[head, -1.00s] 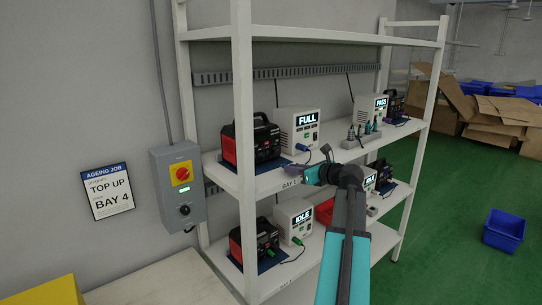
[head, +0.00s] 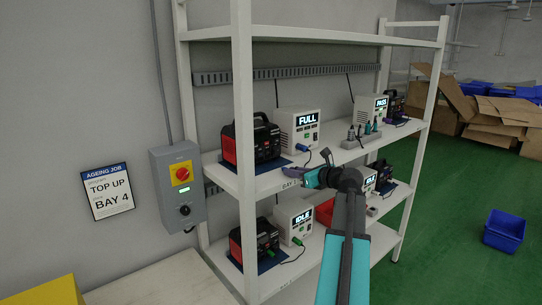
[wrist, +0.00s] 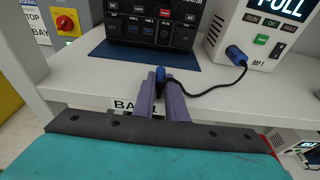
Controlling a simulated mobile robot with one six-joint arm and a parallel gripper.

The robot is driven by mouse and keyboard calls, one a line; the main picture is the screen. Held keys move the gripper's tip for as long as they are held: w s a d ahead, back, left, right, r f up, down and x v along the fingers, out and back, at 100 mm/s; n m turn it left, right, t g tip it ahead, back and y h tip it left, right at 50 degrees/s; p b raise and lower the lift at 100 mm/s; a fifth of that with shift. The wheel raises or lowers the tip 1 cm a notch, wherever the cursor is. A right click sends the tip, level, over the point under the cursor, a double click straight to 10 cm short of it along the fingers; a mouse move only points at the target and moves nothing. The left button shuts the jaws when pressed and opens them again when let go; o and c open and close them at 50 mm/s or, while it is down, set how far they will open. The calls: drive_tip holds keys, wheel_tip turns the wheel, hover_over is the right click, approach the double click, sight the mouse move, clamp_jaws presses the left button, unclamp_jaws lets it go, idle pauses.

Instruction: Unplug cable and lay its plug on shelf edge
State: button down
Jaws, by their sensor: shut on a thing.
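My gripper (wrist: 162,98) is shut on a blue plug (wrist: 160,74) with a black cable. In the wrist view the plug is between the two purple fingers, over the front edge of the upper shelf (wrist: 85,101); whether it touches the shelf I cannot tell. The cable (wrist: 207,88) runs right to a blue connector (wrist: 236,55) still in the white charger box (wrist: 258,35) reading FULL. A red and black power station (head: 250,142) stands on a blue mat behind the plug, its front sockets empty of cable. In the head view my gripper (head: 324,158) is at the shelf's front edge.
Further right on the upper shelf stand a holder with several connectors (head: 362,134) and a box reading PASS (head: 371,109). A white upright (head: 243,150) rises left of my gripper. A wall sign (head: 107,191) reads TOP UP BAY 4.

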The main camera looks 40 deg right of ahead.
drive_tip(key=c, duration=1.7)
unclamp_jaws()
drive_tip(key=b+v, duration=0.3)
drive_tip(key=v, duration=1.1)
drive_tip(key=shift+w+b, duration=0.1)
drive_tip(key=shift+b, duration=0.3)
